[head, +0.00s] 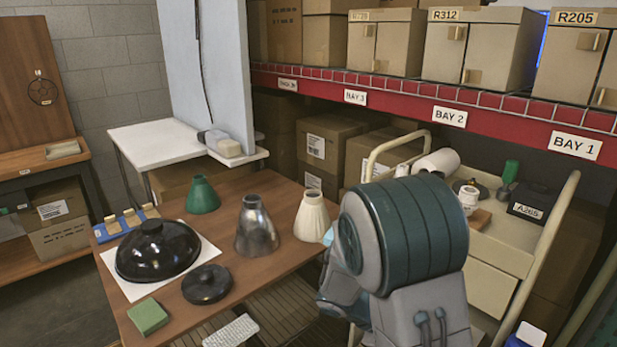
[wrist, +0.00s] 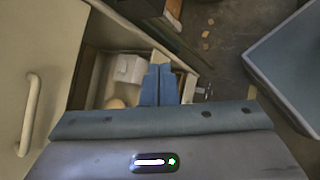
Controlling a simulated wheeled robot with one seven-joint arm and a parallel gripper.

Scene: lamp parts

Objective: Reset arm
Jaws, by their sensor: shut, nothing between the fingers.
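My gripper (wrist: 159,86) shows in the wrist view with its blue fingers together and nothing held between them. It points down over an open drawer (wrist: 88,75) with a white box-like item (wrist: 126,68) inside. In the head view my arm stands at the right of the wooden table, and it hides my gripper.
A green sponge (head: 148,316) and a blue tray (head: 125,222) lie on the table (head: 185,325). A cream cart (head: 500,240) with several items stands at the right, close to my arm. Shelves with boxes (head: 470,45) line the back. Bare floor (head: 75,288) shows at the left.

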